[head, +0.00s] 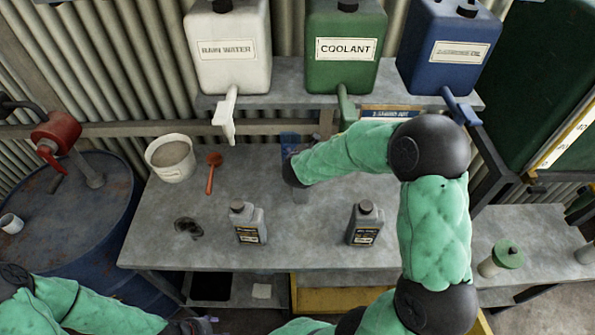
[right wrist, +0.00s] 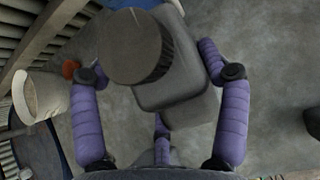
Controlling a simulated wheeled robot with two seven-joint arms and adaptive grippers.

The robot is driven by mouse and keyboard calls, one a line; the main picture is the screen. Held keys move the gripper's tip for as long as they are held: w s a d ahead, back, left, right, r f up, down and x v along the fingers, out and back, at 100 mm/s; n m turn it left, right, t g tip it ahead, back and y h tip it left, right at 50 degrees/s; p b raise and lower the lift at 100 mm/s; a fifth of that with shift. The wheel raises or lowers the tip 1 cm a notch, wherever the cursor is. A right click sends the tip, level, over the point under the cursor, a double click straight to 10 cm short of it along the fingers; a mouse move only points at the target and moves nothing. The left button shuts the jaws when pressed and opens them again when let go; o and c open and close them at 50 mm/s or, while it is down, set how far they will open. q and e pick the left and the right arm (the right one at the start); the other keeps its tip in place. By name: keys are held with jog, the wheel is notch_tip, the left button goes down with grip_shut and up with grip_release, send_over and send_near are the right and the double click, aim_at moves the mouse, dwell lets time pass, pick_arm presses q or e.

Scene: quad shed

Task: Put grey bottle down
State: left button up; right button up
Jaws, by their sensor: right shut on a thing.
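My right gripper (right wrist: 157,70) is shut on a grey bottle (right wrist: 175,95) with a dark ridged cap, its purple fingers on either side of the body. In the head view my right arm reaches over the back middle of the workbench (head: 165,225), and its wrist hides most of the held bottle. I cannot tell whether the bottle's base touches the bench. Two other grey bottles with dark labels stand upright near the bench's front edge, one left of centre (head: 248,222) and one to the right (head: 365,223). My left arm is at the bottom left; its gripper is not clearly seen.
White, green COOLANT (head: 341,75) and blue containers stand on a shelf above, taps overhanging. A blue drum (head: 75,220) is left. Bench space between the front bottles is clear.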

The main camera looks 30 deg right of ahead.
jog(key=shift+w+d+f+b, duration=0.1)
jog(key=shift+f+b, duration=0.1)
jog(key=shift+f, duration=0.6)
jog(key=shift+w+d+f+b, duration=0.1)
jog(key=shift+f+b, duration=0.05)
jog(key=shift+f, duration=0.8)
jog(key=o, duration=1.7)
jog(key=shift+s+a, duration=0.1)
jog(key=shift+a, duration=0.05)
